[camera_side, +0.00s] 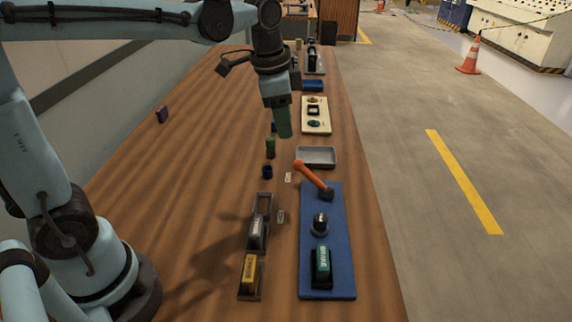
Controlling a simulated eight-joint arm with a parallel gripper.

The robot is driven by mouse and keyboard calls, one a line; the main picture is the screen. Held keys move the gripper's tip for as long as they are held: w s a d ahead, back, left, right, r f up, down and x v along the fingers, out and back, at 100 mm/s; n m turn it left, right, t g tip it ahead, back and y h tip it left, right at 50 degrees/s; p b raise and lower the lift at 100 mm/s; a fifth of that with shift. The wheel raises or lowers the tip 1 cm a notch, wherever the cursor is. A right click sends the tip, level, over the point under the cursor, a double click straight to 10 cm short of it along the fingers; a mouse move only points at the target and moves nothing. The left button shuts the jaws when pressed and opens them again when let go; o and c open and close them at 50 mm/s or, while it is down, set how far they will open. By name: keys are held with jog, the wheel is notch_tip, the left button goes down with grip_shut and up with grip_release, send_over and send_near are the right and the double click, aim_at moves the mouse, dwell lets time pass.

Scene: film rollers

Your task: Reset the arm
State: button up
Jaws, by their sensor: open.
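My gripper (282,122) hangs from my arm above the middle of the wooden table, pointing down, and it is open. A green piece shows at its lower end; I cannot tell from this view whether it is part of the fingers. Below it, a small dark green cylinder (270,147) and a dark blue cylinder (269,172) stand on the table, apart from the gripper.
A blue mat (340,262) holds an orange-handled tool (313,178), a silver-topped knob (320,224) and a green block (321,265). Left of it are black holders with a grey block (257,232) and a yellow block (248,272). A grey tray (316,156) and cream board (324,126) lie beyond.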

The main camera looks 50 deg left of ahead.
jog(key=s+f+n+t, duration=0.4)
jog(key=s+n, duration=0.4)
jog(key=s, duration=0.2)
jog(key=shift+f+t, duration=0.4)
